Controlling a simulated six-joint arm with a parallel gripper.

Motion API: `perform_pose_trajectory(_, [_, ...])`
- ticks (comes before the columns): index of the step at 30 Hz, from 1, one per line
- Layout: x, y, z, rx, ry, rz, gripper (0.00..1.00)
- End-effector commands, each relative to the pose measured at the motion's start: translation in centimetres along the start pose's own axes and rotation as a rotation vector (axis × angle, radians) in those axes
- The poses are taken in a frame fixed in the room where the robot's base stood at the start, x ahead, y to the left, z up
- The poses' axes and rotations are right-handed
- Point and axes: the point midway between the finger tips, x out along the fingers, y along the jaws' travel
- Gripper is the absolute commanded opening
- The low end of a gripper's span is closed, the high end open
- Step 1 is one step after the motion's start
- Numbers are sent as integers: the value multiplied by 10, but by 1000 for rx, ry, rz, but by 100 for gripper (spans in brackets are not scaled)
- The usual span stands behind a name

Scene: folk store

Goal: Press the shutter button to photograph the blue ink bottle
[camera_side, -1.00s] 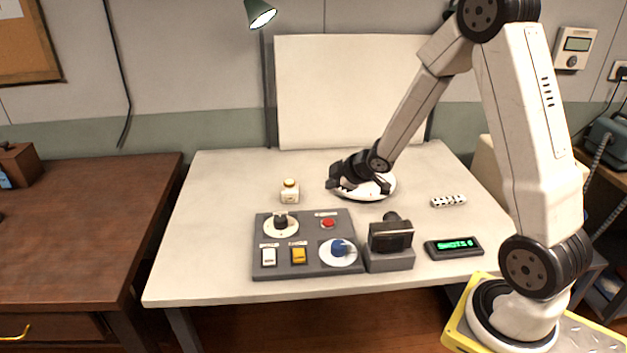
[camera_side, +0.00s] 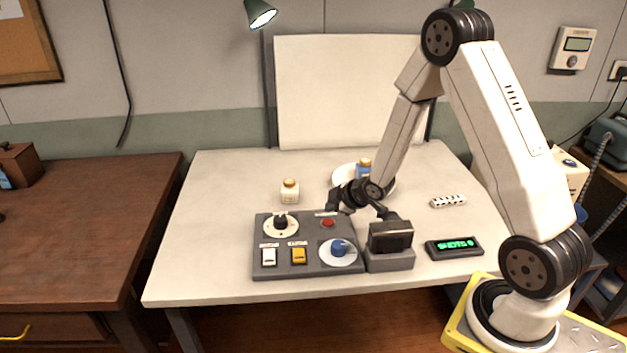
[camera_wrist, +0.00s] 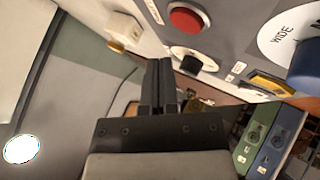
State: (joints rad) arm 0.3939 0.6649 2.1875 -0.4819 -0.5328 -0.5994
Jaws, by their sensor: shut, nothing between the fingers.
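The blue ink bottle (camera_side: 363,167) with a tan cap stands on a round white plate (camera_side: 341,180) behind my wrist, partly hidden by my arm. A red button (camera_side: 327,223), likely the shutter, is at the back right of the grey control panel (camera_side: 262,218); its label is too small to read. It also shows in the wrist view (camera_wrist: 188,18). My gripper (camera_side: 333,208) is shut and empty, just behind and above the red button; I cannot see contact. Its closed fingers (camera_wrist: 159,72) show in the wrist view. The dark camera (camera_side: 390,237) stands right of the panel.
A white bottle (camera_side: 290,191) stands behind the panel. The panel bears a black knob (camera_side: 280,221), white switch (camera_side: 268,257), yellow switch (camera_side: 299,256) and blue knob (camera_side: 339,247). A display (camera_side: 454,247) reads SHOTS and seemingly 0. The table's left side is clear.

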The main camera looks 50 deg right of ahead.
Motion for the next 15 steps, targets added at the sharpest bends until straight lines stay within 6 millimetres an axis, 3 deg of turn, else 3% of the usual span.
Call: perform_pose_trajectory(15, [13, -9, 10, -1, 1, 1, 0])
